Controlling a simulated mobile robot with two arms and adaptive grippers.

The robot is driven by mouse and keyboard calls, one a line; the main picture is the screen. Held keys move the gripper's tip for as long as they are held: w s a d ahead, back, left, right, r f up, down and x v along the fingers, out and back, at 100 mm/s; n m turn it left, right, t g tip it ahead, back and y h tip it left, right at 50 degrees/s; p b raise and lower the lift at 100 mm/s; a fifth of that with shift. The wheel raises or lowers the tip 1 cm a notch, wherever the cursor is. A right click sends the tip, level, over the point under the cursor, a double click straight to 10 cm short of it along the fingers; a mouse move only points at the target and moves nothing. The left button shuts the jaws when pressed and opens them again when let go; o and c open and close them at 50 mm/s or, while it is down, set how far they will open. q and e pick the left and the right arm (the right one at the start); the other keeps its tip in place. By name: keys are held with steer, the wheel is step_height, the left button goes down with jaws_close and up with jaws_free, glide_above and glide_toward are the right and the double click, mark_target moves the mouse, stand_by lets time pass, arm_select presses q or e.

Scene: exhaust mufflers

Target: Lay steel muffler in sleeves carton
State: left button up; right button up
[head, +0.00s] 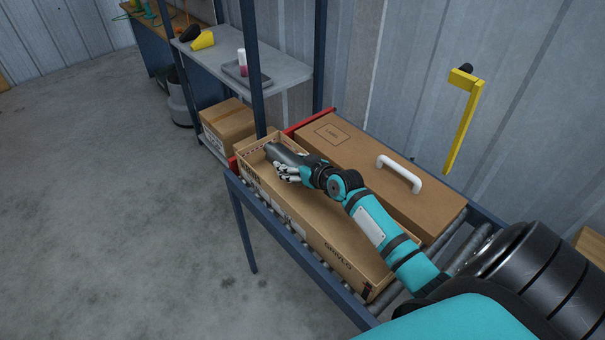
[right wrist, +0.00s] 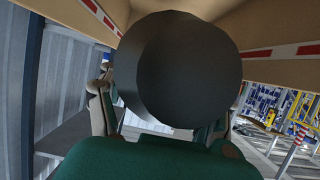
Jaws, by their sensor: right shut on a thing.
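The steel muffler (head: 279,152) is a dark grey cylinder at the far end of a long open brown carton (head: 335,254). My right gripper (head: 290,172) is shut around the muffler, with its arm reaching along over the carton. In the right wrist view the muffler (right wrist: 178,70) fills the middle, its round dark end close to the camera between the fingers. Brown cardboard walls (right wrist: 275,33) with red and white marks show beside it. Whether the muffler touches the carton floor is hidden. My left gripper is not in view.
A closed brown carton (head: 360,165) with a white handle (head: 399,174) lies beside the open one on a blue-framed roller conveyor (head: 310,267). A smaller box (head: 228,124) stands beyond the conveyor's far end, by a grey shelf (head: 285,72). A yellow bracket (head: 461,125) is on the wall.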

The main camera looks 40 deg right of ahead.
step_height(320, 180, down, 3)
steer(key=shift+r, duration=0.15)
steer(key=shift+w+f, duration=0.1)
steer(key=shift+f, duration=0.25)
step_height(320, 180, down, 3)
steer(key=shift+f+b, duration=0.1)
steer(key=shift+b, duration=0.5)
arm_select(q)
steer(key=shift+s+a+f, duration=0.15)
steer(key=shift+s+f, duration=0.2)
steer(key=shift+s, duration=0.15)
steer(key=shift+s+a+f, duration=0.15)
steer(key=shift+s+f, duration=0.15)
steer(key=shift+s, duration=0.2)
arm_select(e)
steer(key=shift+f, duration=0.1)
steer(key=shift+f, duration=0.2)
steer(key=o, duration=1.7)
steer(key=shift+c, duration=0.2)
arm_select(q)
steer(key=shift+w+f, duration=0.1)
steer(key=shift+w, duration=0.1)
arm_select(e)
steer(key=shift+r, duration=0.1)
